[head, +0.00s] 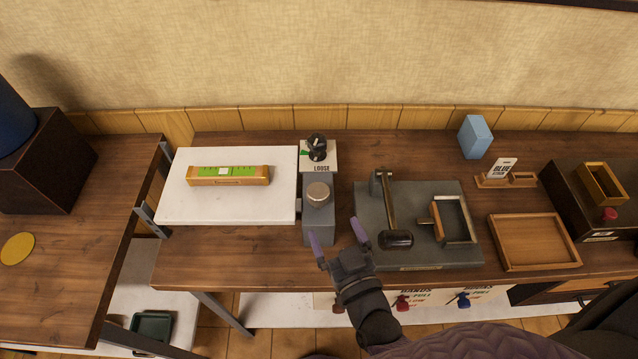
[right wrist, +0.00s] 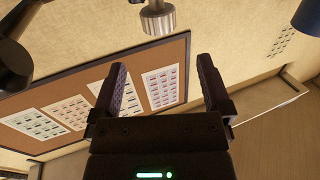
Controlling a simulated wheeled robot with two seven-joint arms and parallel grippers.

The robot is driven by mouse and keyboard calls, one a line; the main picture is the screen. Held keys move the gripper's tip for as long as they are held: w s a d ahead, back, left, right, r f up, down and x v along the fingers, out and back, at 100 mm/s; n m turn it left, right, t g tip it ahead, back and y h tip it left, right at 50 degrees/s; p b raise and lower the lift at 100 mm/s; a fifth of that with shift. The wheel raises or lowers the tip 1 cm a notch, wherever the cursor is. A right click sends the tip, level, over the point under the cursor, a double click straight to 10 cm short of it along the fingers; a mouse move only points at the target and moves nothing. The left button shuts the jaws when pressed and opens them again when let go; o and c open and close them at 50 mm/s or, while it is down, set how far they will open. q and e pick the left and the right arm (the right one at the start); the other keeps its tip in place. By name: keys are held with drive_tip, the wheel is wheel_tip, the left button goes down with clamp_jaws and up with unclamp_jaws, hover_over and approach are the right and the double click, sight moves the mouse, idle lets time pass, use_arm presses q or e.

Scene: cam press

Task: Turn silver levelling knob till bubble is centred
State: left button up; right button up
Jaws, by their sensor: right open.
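The silver levelling knob (head: 318,194) sits on top of a grey block beside the white plate (head: 240,205). A silver cylinder, likely this knob, shows at the top of the right wrist view (right wrist: 158,18). The wooden level with a green vial strip (head: 228,175) lies on the white plate. A pale mark (head: 223,171) shows near the middle of the strip; whether it is the bubble is too small to tell. My right gripper (head: 338,240) is open and empty, in front of the knob and apart from it. My left gripper is not in view.
A wooden tray (head: 535,242) and a blue block (head: 475,137) lie further right. A gap separates the left table.

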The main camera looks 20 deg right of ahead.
sight(322, 200)
drive_tip(key=w+b, duration=0.1)
drive_tip(key=w, duration=0.8)
drive_tip(key=shift+w+a, duration=0.15)
drive_tip(key=shift+a, duration=0.05)
drive_tip(key=shift+w, duration=0.25)
